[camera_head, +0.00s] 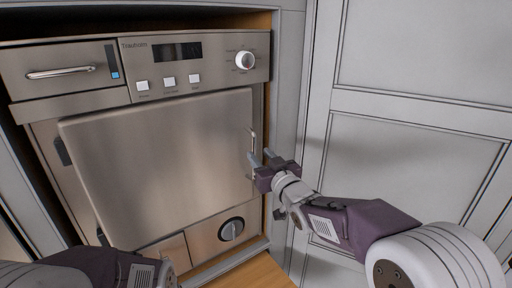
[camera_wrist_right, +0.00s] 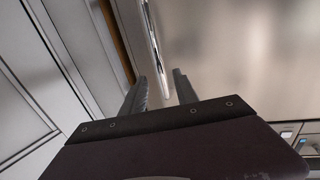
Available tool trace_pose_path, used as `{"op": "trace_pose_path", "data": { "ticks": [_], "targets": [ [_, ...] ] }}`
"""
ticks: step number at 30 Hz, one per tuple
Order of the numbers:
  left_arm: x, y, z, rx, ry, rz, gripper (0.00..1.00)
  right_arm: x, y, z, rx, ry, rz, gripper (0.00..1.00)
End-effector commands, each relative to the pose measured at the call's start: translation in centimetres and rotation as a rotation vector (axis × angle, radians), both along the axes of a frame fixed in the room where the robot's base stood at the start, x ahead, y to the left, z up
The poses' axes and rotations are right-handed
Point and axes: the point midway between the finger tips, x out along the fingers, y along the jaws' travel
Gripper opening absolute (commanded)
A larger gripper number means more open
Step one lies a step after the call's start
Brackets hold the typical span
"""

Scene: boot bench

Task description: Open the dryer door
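The dryer door (camera_head: 165,160) is a large grey metal panel on the dryer's front, with dark hinges on its left side. It stands proud of the front; I cannot tell whether it is ajar. Its slim vertical metal handle (camera_head: 253,140) is near the right edge. My right gripper (camera_head: 262,158) is at the handle's lower part, fingers apart. In the right wrist view, the handle (camera_wrist_right: 154,45) reaches between the two fingertips (camera_wrist_right: 160,82), with a gap visible on both sides. My left forearm shows at the bottom left of the head view, but its gripper is out of frame.
Above the door is a control panel with a display (camera_head: 177,52), buttons and a round knob (camera_head: 245,61). A drawer (camera_head: 62,72) is at upper left, and a round dial (camera_head: 231,229) at lower right. A grey panelled surface (camera_head: 400,160) stands close on the right.

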Motion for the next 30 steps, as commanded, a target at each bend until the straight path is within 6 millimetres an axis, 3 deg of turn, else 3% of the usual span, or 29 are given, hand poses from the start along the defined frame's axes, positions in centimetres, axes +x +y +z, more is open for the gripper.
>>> {"op": "trace_pose_path", "data": {
  "ticks": [1, 7, 17, 21, 30],
  "targets": [
    [0.0, 0.0, 0.9, 0.0, 0.0, 0.0, 0.0, 1.0, 0.5, 0.3, -0.001, 0.003, 0.001, 0.36],
    [0.0, 0.0, 2.0, 0.0, 0.0, 0.0, 0.0, 3.8, 1.6, 0.2, -0.001, 0.002, 0.001, 0.36],
    [0.0, 0.0, 2.0, 0.0, 0.0, 0.0, 0.0, 4.5, 1.9, 0.0, 0.0, 0.001, 0.0, 0.36],
    [0.0, 0.0, 2.0, 0.0, 0.0, 0.0, 0.0, 4.5, 1.9, 0.0, 0.0, 0.001, 0.0, 0.0],
    [0.0, 0.0, 2.0, 0.0, 0.0, 0.0, 0.0, 4.5, 1.9, 0.0, 0.0, 0.001, 0.0, 0.0]
  ]
}}
